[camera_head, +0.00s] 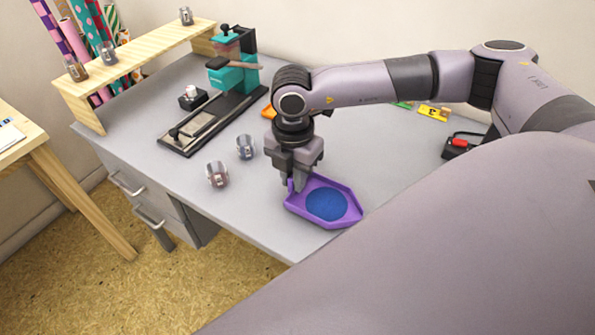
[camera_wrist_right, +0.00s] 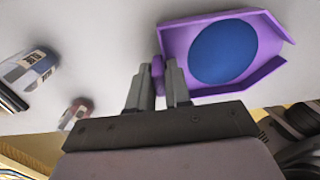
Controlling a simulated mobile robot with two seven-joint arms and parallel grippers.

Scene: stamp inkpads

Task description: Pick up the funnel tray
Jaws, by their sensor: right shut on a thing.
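The funnel tray is purple with a raised rim and a blue round patch inside; its rim (camera_head: 352,192) shows near the front edge of the desk in the head view. My right gripper (camera_head: 293,184) points down at the tray's left side and is shut on its purple wall. In the right wrist view the fingers (camera_wrist_right: 158,85) pinch a purple tab at the edge of the tray (camera_wrist_right: 176,42). I cannot tell whether the tray touches the desk. My left gripper is not in view.
Two small jars (camera_head: 217,174) and (camera_head: 246,147) stand left of my right gripper. A teal press (camera_head: 235,72) on a dark base stands behind them. A wooden shelf (camera_head: 140,68) holds more jars. A black device with a red button (camera_head: 459,143) sits at the right.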

